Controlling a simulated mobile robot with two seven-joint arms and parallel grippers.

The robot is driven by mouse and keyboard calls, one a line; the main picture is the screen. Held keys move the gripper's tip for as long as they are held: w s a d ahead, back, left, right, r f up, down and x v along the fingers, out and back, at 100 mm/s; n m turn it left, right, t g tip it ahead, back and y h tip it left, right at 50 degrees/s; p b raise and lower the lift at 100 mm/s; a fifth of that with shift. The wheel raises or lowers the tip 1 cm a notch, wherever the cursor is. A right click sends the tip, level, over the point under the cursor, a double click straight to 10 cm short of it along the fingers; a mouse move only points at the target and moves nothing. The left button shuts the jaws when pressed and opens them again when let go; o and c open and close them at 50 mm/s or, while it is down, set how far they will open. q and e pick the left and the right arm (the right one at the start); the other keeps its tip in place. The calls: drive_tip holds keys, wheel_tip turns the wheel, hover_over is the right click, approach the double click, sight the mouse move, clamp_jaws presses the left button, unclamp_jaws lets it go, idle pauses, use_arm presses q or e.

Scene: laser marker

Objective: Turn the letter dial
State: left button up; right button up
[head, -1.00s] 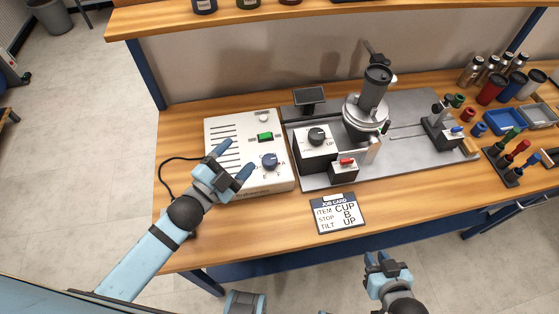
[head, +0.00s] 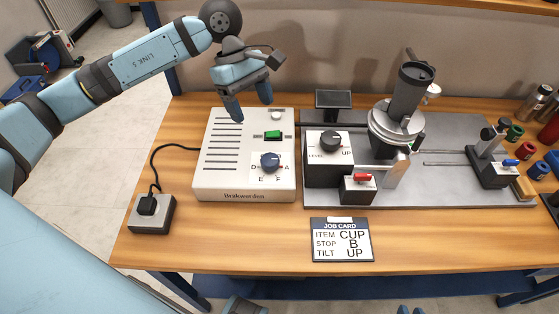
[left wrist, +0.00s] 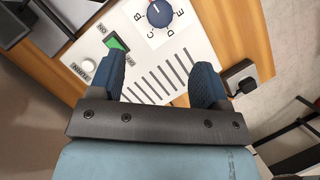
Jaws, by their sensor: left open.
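The letter dial, a dark blue knob (head: 270,161), sits on the white control box (head: 222,180). D, E, F and A show around it in the head view; its far side is hard to read there. The dial also shows at the top of the left wrist view (left wrist: 159,13), with B, C, D and E beside it. A pale mark on the knob's top is too small to read surely. My left gripper (head: 248,106) is open and empty over the box's far edge, behind the dial and apart from it. Only my right gripper's tips (head: 410,310) show at the bottom edge.
A green switch (head: 274,134) and a white button (head: 276,116) lie between gripper and dial. Right stands the marking fixture with a lever knob (head: 330,141) and red switch (head: 362,178). The job card (head: 342,240) reads CUP, B, UP.

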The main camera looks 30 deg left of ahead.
sight(269, 158)
use_arm(q)
drive_tip(key=x, duration=1.2)
drive_tip(key=shift+s+a+f, duration=0.1)
drive_tip(key=shift+f, duration=0.1)
drive_tip(key=shift+d+f, duration=0.2)
drive_tip(key=shift+f, duration=0.4)
drive_tip(key=c, duration=0.9)
